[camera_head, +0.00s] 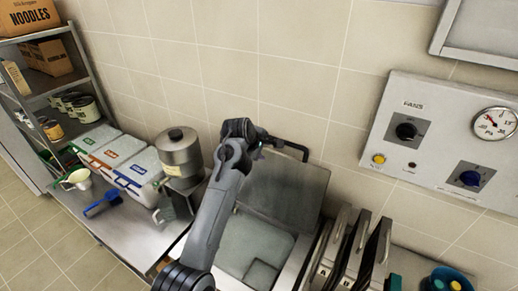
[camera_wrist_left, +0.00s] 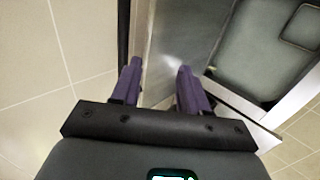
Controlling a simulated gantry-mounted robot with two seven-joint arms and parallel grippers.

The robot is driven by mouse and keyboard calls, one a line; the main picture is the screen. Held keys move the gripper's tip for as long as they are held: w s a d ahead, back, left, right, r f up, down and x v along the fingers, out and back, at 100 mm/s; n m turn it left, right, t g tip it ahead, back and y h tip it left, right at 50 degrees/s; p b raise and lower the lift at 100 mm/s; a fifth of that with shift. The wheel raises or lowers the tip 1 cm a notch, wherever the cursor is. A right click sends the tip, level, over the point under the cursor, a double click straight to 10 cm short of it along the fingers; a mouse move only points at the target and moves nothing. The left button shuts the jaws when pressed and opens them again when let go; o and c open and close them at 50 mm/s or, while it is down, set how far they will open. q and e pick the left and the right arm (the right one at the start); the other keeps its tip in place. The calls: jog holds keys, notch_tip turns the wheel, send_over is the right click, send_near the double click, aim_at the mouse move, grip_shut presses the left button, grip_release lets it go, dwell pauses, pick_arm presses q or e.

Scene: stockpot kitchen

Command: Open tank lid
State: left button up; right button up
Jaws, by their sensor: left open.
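The tank lid (camera_head: 284,190) is a grey metal panel. It stands raised and tilted back towards the tiled wall, and the tank (camera_head: 255,246) below it shows open. A dark bar handle (camera_head: 293,147) runs along the lid's top edge. My left gripper (camera_head: 262,143) is at the upper left of the lid, close to the handle; I cannot tell if they touch. In the left wrist view its two purple fingers (camera_wrist_left: 158,78) are apart with nothing seen held between them, and the lid's grey face (camera_wrist_left: 185,35) is just beyond. My right gripper is not in view.
A steel pot (camera_head: 179,155) and lidded bins (camera_head: 130,165) stand on the counter left of the tank. Dark upright panels (camera_head: 355,250) stand close to its right. A control panel (camera_head: 440,140) with knobs and a gauge is on the wall at right.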

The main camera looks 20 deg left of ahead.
pick_arm(q)
jog(key=shift+b+v, duration=0.3)
jog(key=shift+v, duration=1.25)
jog(key=shift+o, duration=0.2)
